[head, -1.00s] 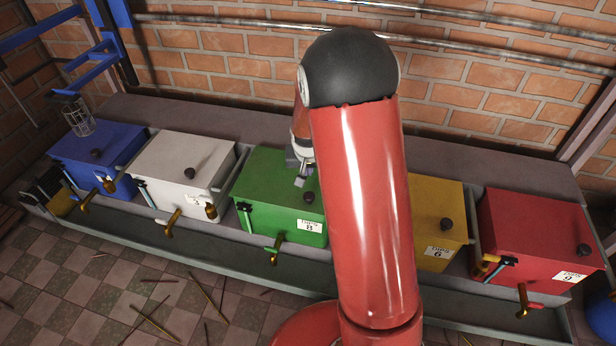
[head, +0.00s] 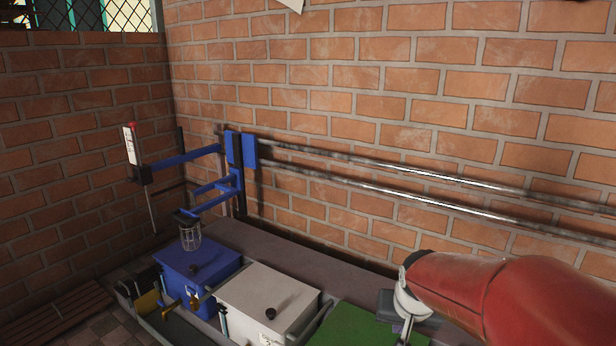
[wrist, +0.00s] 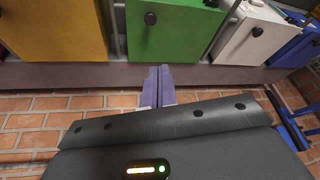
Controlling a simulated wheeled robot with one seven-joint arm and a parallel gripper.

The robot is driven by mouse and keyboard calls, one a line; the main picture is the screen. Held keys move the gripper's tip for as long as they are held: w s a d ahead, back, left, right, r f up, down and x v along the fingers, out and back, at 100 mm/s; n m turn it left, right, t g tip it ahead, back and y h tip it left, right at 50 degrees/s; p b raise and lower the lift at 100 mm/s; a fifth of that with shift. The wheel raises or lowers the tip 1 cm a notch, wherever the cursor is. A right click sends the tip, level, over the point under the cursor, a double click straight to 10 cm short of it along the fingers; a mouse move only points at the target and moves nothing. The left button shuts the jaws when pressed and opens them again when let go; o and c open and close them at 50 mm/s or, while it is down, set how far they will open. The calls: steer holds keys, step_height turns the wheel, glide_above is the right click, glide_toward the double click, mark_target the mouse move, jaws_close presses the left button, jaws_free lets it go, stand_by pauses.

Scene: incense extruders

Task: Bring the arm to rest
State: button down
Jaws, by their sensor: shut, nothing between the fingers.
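My gripper (head: 406,334) is at the bottom right of the head view, in front of the brick wall and over the green box (head: 358,328). My red arm reaches in from the right edge. In the wrist view, the two purple-grey fingers of my gripper (wrist: 158,80) lie together with nothing between them. Their tips point toward the grey ledge and the green box (wrist: 172,32). I cannot tell the exact height of the fingers above the box.
A white box (head: 270,300) and a blue box (head: 200,268) stand left of the green one. Blue wall brackets (head: 215,185) and a wire cage (head: 190,235) are at the corner. Metal pipes (head: 400,178) run along the wall. A yellow box (wrist: 50,30) shows in the wrist view.

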steer(key=s+a+r+n+p, duration=0.1)
steer(key=s+r, duration=0.4)
steer(key=s, duration=0.4)
steer(key=s+a+r+n+t+p, duration=0.1)
steer(key=s+a+r, duration=0.1)
steer(key=s+r, duration=0.3)
steer(key=s, duration=0.3)
steer(key=shift+s+n+p, duration=0.3)
steer(key=shift+s+p, duration=0.05)
steer(key=shift+a, duration=0.1)
